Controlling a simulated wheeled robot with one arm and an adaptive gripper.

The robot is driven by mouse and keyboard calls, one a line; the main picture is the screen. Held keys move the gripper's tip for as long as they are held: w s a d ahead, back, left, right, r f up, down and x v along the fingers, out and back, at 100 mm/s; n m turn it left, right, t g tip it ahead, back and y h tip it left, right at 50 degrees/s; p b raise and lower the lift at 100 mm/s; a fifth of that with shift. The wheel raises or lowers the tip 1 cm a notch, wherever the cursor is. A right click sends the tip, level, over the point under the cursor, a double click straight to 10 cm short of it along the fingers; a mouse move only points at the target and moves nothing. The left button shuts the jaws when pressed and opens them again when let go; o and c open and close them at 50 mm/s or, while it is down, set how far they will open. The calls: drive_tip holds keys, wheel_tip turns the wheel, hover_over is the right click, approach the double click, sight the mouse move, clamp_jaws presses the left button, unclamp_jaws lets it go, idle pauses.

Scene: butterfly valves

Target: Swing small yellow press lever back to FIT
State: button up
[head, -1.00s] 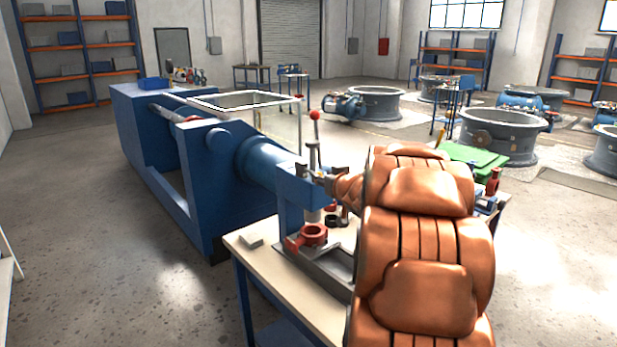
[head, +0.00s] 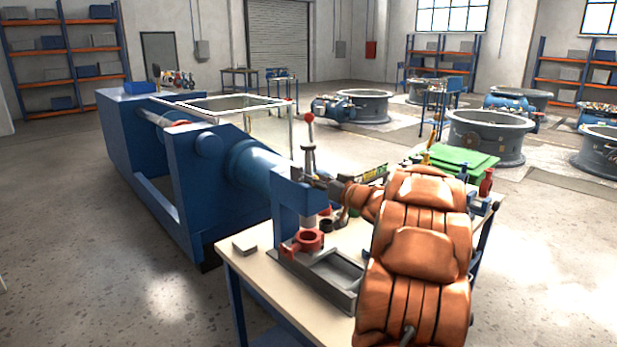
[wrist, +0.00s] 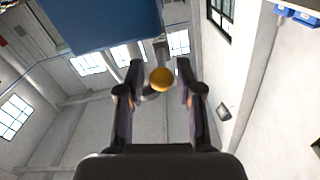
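The yellow ball knob of the small press lever (wrist: 161,79) shows in the wrist view, between the fingertips of my gripper (wrist: 159,72). My gripper is open, with a gap visible on each side of the knob. The blue press (head: 297,203) stands on the bench in the head view, and a blue block fills the top of the wrist view. In the head view my gripper (head: 322,181) is at the right side of the press head. The yellow knob cannot be made out there. I cannot read a FIT mark.
A red-knobbed lever (head: 309,118) rises above the press. A red ring part (head: 308,240) sits under the press head. The pale bench (head: 245,265) has a small grey block at its left. A green case (head: 455,160) is beyond my arm. A large blue machine (head: 185,170) stands behind.

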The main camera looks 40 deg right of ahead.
drive_tip(key=shift+w, duration=1.3)
clamp_jaws()
